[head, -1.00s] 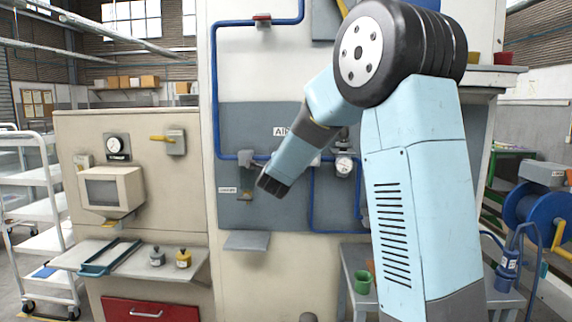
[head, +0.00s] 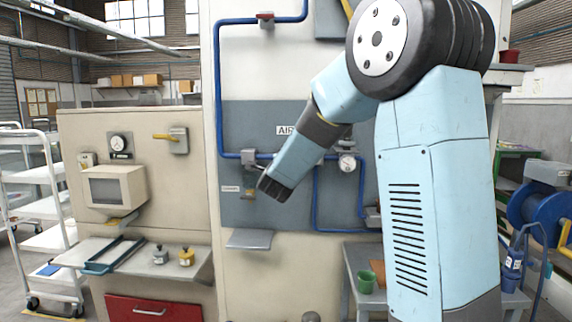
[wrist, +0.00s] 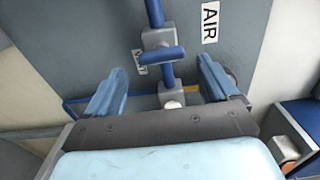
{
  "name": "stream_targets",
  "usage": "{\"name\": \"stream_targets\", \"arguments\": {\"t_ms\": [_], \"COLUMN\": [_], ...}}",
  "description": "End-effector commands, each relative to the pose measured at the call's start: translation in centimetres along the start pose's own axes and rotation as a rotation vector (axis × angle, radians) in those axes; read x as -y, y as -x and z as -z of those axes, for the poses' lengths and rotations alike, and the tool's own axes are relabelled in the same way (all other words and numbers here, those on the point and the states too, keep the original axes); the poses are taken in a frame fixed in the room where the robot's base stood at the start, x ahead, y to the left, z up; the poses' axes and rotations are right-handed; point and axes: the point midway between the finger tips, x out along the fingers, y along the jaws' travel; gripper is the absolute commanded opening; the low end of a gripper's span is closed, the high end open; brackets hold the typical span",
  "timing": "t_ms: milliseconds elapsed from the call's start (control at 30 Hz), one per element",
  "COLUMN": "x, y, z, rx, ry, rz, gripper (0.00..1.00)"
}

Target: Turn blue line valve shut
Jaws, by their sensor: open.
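The blue pipe (head: 219,90) runs down the wall panel and turns along it beside the AIR label (head: 286,130). A grey valve body (head: 249,157) sits on this pipe. In the wrist view, a valve with a blue lever (wrist: 163,54) shows on the pipe (wrist: 154,12); the lever looks crosswise to the pipe there. My gripper (head: 270,188) is beside the valve in the head view, pointing down and left. In the wrist view my gripper (wrist: 162,88) is open and empty, its two blue fingers apart, with the lever beyond them. No contact shows.
A round gauge (head: 347,163) is on the panel right of my gripper. A small grey shelf (head: 249,239) juts out below. A red-handled valve (head: 265,17) is high on the pipe. A console (head: 85,135) stands left, a bench with a green cup (head: 366,282) right.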

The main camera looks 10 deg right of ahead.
Motion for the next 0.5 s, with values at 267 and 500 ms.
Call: {"name": "stream_targets", "arguments": {"t_ms": [267,500], "x": [-0.1,-0.1], "y": [5.7,9.3], "z": [0.0,0.0], "rx": [0.003,0.002], "ry": [0.001,0.0], "rz": [-0.001,-0.002], "gripper": [0.87,0.87]}}
